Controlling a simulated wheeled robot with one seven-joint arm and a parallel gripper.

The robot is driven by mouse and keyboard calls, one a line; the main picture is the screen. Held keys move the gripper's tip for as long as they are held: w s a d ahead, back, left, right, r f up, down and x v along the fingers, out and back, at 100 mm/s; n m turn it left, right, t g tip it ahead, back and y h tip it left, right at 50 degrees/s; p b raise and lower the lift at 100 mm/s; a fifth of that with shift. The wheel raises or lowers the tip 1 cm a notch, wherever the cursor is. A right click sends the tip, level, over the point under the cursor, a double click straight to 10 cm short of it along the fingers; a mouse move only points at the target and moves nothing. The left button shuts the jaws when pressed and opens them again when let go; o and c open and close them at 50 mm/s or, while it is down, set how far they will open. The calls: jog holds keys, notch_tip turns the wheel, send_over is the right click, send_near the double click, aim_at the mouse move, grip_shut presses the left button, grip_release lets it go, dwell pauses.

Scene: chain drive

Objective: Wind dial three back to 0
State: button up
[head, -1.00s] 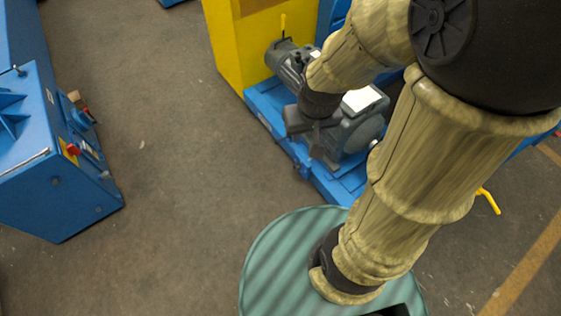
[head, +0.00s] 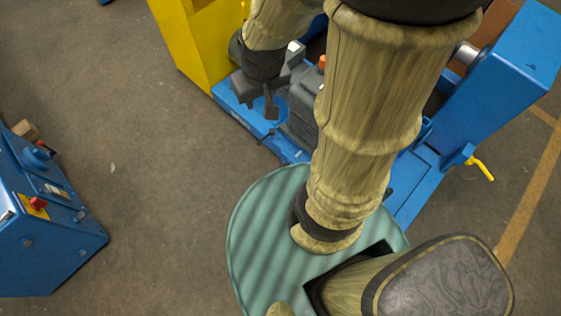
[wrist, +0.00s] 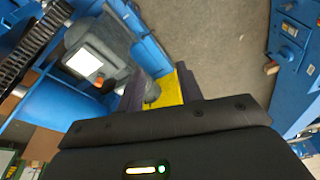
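My gripper (head: 258,98) is over the blue machine base (head: 235,112) in the head view, close to dark grey machine parts (head: 300,100). In the wrist view its two dark fingers (wrist: 158,90) stand apart, with a grey cylindrical part and yellow surface showing beyond the gap. I cannot tell whether the fingers touch anything. No dial can be made out as dial three, and no dial reading is legible. My arm hides much of the machine in the head view.
A yellow housing (head: 190,45) stands behind the base, and a blue post (head: 500,85) rises at the right. A blue console (head: 45,235) with a red knob (head: 38,203) stands at the left. The brown floor (head: 140,150) between console and machine is clear.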

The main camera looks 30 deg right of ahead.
jog(key=shift+w, duration=0.4)
jog(key=o, duration=0.4)
jog(key=shift+f, duration=0.1)
jog(key=shift+o, duration=0.6)
notch_tip(320, 180, down, 20)
jog(key=w+a+n+g+h+b, duration=0.1)
jog(key=w+a+n+g+b, duration=0.1)
jog(key=b, duration=1)
jog(key=shift+n+g+h+b, duration=0.4)
jog(key=shift+n+g, duration=0.2)
jog(key=shift+g, duration=0.4)
jog(key=w+f+n+t+h+b, duration=0.1)
jog(key=f+n+h+b, duration=0.4)
jog(key=f+b, duration=0.8)
jog(key=w+a+f+n+t+h+b, duration=0.1)
jog(key=f+n+t+h+b, duration=0.3)
jog(key=f+b, duration=0.9)
jog(key=w+f+n+t+h+b, duration=0.2)
jog(key=f+n+h+b, duration=0.4)
jog(key=f, duration=3.3)
jog(key=b, duration=0.7)
jog(key=shift+a+f+n+t, duration=0.2)
jog(key=shift+f+n+t, duration=0.1)
jog(key=shift+f+n, duration=0.1)
